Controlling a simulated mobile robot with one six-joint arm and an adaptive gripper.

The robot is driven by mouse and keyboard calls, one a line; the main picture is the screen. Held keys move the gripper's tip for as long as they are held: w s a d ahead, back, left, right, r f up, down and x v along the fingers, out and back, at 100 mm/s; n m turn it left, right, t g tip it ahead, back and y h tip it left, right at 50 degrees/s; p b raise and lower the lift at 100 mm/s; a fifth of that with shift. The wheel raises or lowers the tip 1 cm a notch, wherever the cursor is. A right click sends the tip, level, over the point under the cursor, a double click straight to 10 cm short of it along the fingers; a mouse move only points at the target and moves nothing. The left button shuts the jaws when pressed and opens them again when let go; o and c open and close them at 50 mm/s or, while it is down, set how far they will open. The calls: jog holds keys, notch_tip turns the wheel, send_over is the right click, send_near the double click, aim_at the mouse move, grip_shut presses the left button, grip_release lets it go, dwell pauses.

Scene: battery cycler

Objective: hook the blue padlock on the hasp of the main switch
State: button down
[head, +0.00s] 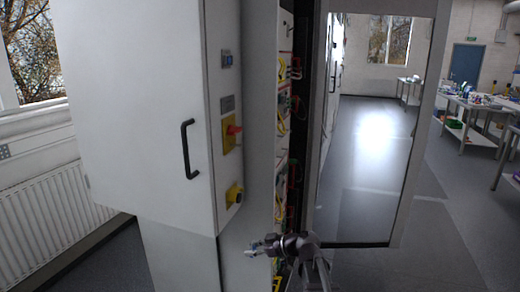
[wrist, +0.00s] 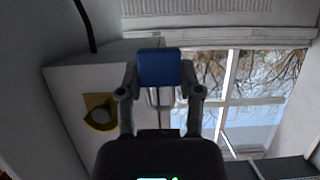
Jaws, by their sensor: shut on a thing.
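The main switch (head: 232,133) is a red handle on a yellow plate, on the narrow front strip of the white cabinet in the head view. I cannot make out its hasp opening. My gripper (head: 256,247) is low in the head view, below the switch and clearly apart from it. In the wrist view my gripper (wrist: 160,82) is shut on the blue padlock (wrist: 160,66), its fingertips on either side of the body. The metal shackle (wrist: 154,97) shows between the fingers, partly hidden. The padlock hangs free of the switch.
Cabinet wiring (head: 283,130) is exposed to the right, beside an open door (head: 375,135). A yellow plate (wrist: 99,112) shows left of the padlock in the wrist view.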

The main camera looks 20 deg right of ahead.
jog(key=shift+w, duration=0.1)
dwell(0.3)
jog(key=shift+r, duration=0.1)
jog(key=shift+w+r+p, duration=0.1)
jog(key=shift+r+p, duration=0.25)
jog(key=shift+p, duration=0.05)
jog(key=p, duration=2.9)
send_near(230, 152)
jog(key=shift+s+d+f, duration=0.25)
jog(key=shift+d+f, duration=0.2)
jog(key=shift+d, duration=0.15)
jog(key=shift+s+d+f, duration=0.25)
jog(key=shift+d+f, duration=0.15)
jog(key=shift+d, duration=0.15)
jog(key=shift+w+a, duration=0.15)
jog(key=shift+a, duration=0.05)
jog(key=shift+w+a+f+b, duration=0.1)
jog(key=shift+w+a, duration=0.8)
jog(key=shift+a, duration=0.35)
jog(key=shift+w+a+f+b, duration=0.1)
jog(key=shift+w+a, duration=0.8)
jog(key=shift+a, duration=0.35)
jog(key=shift+w+a+f+b, duration=0.1)
jog(key=shift+w+a, duration=0.85)
jog(key=shift+a, duration=0.3)
jog(key=shift+f+b, duration=0.3)
jog(key=shift+b, duration=0.1)
jog(key=shift+f, duration=0.1)
